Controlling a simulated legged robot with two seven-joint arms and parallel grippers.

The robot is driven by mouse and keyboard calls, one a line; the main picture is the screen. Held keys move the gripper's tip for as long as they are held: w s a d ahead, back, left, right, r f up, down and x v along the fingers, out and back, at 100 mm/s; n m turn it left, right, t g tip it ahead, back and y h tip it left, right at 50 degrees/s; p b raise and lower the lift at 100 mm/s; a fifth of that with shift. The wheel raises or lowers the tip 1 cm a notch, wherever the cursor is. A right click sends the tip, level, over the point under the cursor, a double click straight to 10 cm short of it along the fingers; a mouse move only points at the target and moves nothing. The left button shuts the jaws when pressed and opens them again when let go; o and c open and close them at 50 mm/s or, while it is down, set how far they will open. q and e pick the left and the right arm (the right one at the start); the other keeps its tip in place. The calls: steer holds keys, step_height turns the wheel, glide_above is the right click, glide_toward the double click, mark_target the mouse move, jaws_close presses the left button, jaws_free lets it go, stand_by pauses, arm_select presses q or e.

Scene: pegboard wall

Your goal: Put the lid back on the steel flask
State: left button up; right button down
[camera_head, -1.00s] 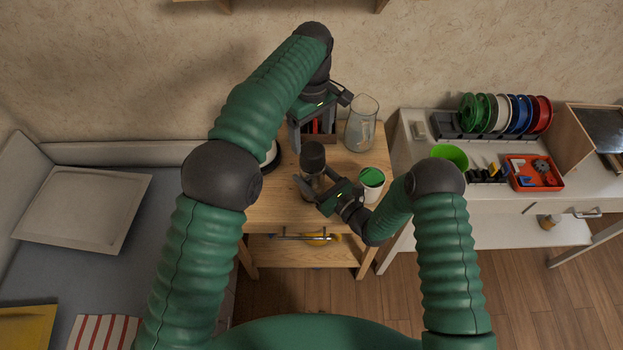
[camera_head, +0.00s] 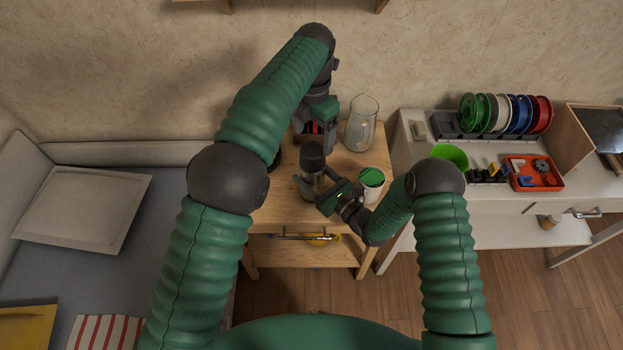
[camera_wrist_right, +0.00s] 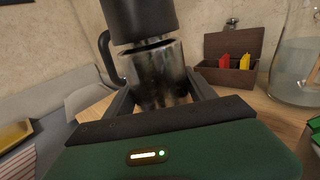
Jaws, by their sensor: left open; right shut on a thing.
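The steel flask (camera_head: 312,182) stands on the wooden table, partly hidden by my right gripper in the head view. My right gripper (camera_head: 312,190) is shut on its body; the wrist view shows a finger on each side of the metal flask (camera_wrist_right: 155,78). The black lid (camera_head: 312,150) is at the flask's mouth. In the wrist view the lid (camera_wrist_right: 140,20) looks slightly tilted, with a dark gap below it; I cannot tell if it is seated. My left gripper (camera_head: 318,125) is behind the lid, apart from it, open; its fingers are partly hidden.
A wooden box with red and yellow things (camera_wrist_right: 228,72) and a glass jug (camera_head: 361,125) stand behind. A dark round object (camera_head: 274,160) is left, mostly hidden by my left arm.

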mark_target(313, 149)
arm_select(q)
step_height(313, 149, down, 8)
stand_by(0.4)
steer(key=shift+c, duration=0.4)
